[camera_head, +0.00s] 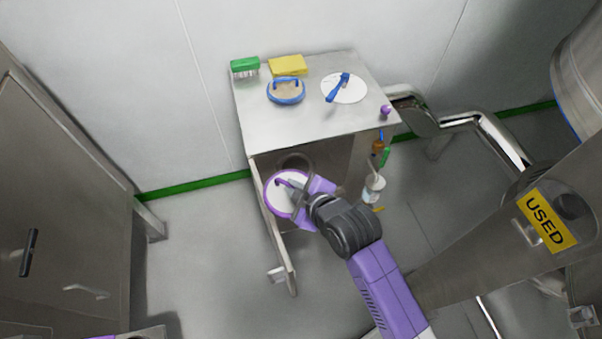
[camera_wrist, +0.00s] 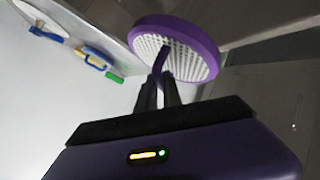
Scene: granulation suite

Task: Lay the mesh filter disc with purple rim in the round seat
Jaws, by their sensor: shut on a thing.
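The mesh filter disc with purple rim (camera_head: 271,204) is in my gripper (camera_head: 289,184), in front of the open cabinet below the table top. In the wrist view the disc (camera_wrist: 205,42) shows its white mesh face and purple rim, tilted. My gripper (camera_wrist: 159,88) is shut on the purple handle that stands up from the disc. A dark grey ring-like shape (camera_head: 295,159) shows just behind the disc in the cabinet opening; I cannot tell whether it is the round seat.
The steel table (camera_head: 300,122) bears a green brush (camera_head: 244,66), a yellow sponge (camera_head: 288,65), a blue-rimmed disc (camera_head: 286,98), a white disc with blue handle (camera_head: 352,93) and a small purple item (camera_head: 386,111). An open cabinet door (camera_head: 278,240) stands left. Bottles hang right.

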